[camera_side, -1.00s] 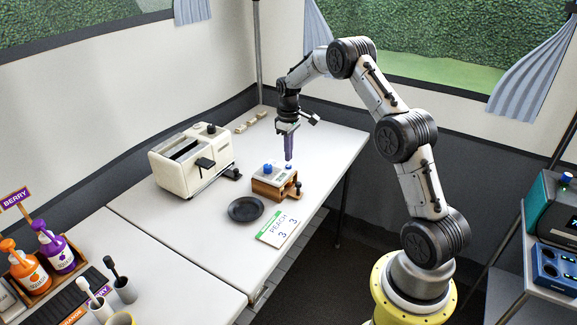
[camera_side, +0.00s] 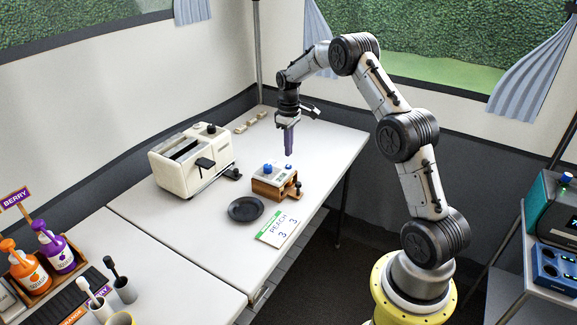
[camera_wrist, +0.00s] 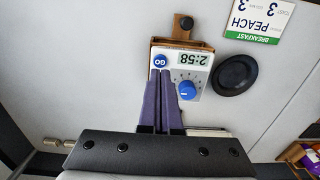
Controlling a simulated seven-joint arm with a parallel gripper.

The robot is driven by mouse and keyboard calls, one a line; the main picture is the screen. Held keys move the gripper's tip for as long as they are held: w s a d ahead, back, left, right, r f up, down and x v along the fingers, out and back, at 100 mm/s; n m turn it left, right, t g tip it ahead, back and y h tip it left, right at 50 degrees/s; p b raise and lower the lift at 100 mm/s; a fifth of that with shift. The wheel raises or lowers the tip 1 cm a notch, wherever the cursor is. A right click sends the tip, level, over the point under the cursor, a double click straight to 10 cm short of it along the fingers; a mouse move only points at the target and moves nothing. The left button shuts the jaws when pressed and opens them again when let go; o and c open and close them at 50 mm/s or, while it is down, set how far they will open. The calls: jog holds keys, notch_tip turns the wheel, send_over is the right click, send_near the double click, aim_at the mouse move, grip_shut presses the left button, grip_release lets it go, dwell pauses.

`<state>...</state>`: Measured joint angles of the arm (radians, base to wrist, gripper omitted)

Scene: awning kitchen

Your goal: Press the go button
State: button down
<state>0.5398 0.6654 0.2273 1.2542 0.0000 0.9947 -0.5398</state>
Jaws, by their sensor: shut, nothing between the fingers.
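The go button (camera_wrist: 160,61) is a round blue button with white GO lettering on a small white-topped wooden timer box (camera_side: 262,187). In the side view the button (camera_side: 289,167) shows as a small blue spot on the box's top right. My gripper (camera_side: 288,154) is shut and empty, pointing down above the button with a small gap. In the wrist view my purple fingertips (camera_wrist: 160,73) lie just beside the button. The box also carries a blue dial (camera_wrist: 187,90) and a display (camera_wrist: 188,59), upside down in the wrist view, that seems to read 2:58.
A dark round plate (camera_side: 245,209) and a PEACH order card (camera_side: 278,227) lie in front of the box. A cream toaster (camera_side: 178,171) stands to its left. The table right of the box is clear.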

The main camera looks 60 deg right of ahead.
notch_tip(320, 180, up, 8)
jog(key=shift+f, duration=0.25)
dwell(3.3)
notch_tip(320, 180, up, 10)
jog(key=f+n+t, duration=0.1)
jog(key=t, duration=0.1)
send_over(287, 166)
jog(key=a, duration=0.6)
jog(key=s+a+r+n+t+h, duration=0.1)
jog(key=s+a+r+n+t, duration=0.1)
jog(key=s+a+r, duration=0.7)
jog(key=s+a+r+t, duration=0.1)
jog(key=s+a+r, duration=0.2)
jog(key=s+a, duration=0.75)
jog(key=s+a+f+m+y, duration=0.1)
jog(key=s+f+m, duration=0.2)
jog(key=s+f, duration=0.6)
jog(key=shift+s+a+f+t, duration=0.2)
jog(key=shift+s+f+t, duration=0.15)
jog(key=shift+s, duration=0.3)
